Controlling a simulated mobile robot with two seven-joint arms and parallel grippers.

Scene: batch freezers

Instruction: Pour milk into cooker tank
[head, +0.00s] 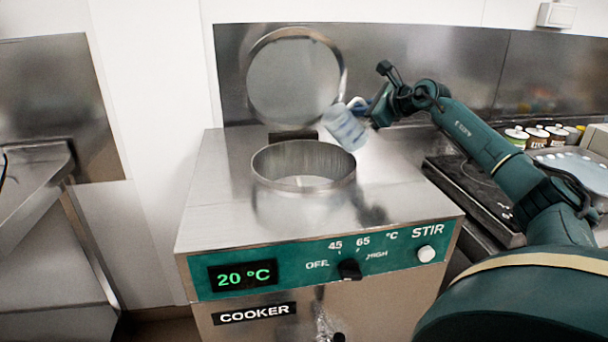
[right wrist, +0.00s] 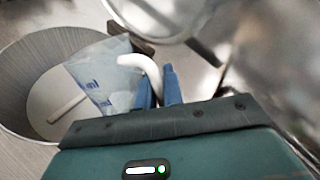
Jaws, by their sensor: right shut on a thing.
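The cooker tank (head: 262,185) is a round steel tank, open at the top, set in the cooker's steel top. A translucent jug (head: 345,128) with blue marks is tilted at the tank's right rim, mouth toward the opening. My right gripper (head: 372,113) is shut on the jug's white handle (right wrist: 140,62). In the right wrist view, the jug (right wrist: 105,72) leans over the tank (right wrist: 22,60). I cannot tell the milk level. My left gripper is not in view.
The round tank lid (head: 293,80) stands open behind the tank. The front panel (head: 320,262) has a knob and reads 20 °C. A dark hob (head: 475,195) and several jars (head: 535,138) are at the right. The cooker top's left side is clear.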

